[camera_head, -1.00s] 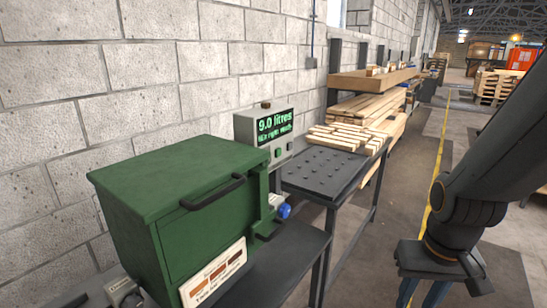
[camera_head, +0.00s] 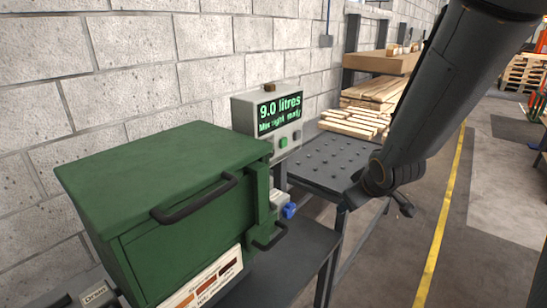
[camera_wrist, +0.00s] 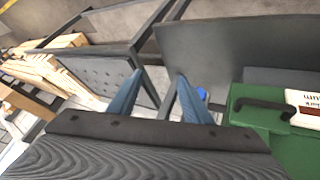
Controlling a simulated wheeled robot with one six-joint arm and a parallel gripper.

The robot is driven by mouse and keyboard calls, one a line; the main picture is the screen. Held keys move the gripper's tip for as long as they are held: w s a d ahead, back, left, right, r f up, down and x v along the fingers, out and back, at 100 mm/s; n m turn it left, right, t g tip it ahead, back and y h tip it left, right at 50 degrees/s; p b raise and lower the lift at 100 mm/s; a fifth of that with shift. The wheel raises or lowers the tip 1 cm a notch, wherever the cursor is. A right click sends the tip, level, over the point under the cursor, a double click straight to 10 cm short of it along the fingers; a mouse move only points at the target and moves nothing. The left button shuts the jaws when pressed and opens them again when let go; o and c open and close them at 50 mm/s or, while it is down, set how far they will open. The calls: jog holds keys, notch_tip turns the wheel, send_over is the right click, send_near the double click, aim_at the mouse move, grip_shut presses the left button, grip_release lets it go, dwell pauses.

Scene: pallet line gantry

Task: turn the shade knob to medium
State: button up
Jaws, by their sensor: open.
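A green cabinet (camera_head: 160,195) with a black handle stands at the left in the head view. Its front panel (camera_head: 215,280) shows several brown colour swatches, partly cut off by the lower edge. I cannot make out the shade knob; a grey fitting marked "Drain" (camera_head: 98,293) is at the lower left. A blue knob (camera_head: 290,210) sits at the cabinet's right side. In the wrist view, my gripper (camera_wrist: 160,78) is open and empty, its two blue fingers apart above the dark benches. The cabinet (camera_wrist: 262,110) lies to the right there, with its panel (camera_wrist: 305,103) partly seen.
A block wall closes the left side. Open floor (camera_head: 400,240) with a yellow line lies to the right.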

jog(key=w+a+r+n+t+y, duration=0.1)
jog(key=w+a+n+t+y, duration=0.2)
jog(key=w+a+n, duration=0.35)
jog(key=w+a+r+n+y, duration=0.2)
jog(key=w+a+n+y, duration=0.1)
jog(key=a, duration=0.4)
jog(key=w+a+r+n+y, duration=0.3)
jog(key=w+a+n+y, duration=0.1)
jog(key=a+y, duration=0.3)
jog(key=shift+w+a+r+n+y+b, duration=0.2)
jog(key=shift+a+r+n+y+b, duration=0.15)
jog(key=shift+n, duration=0.4)
jog(key=shift+c, duration=0.3)
jog(key=shift+d, duration=0.1)
jog(key=c, duration=1)
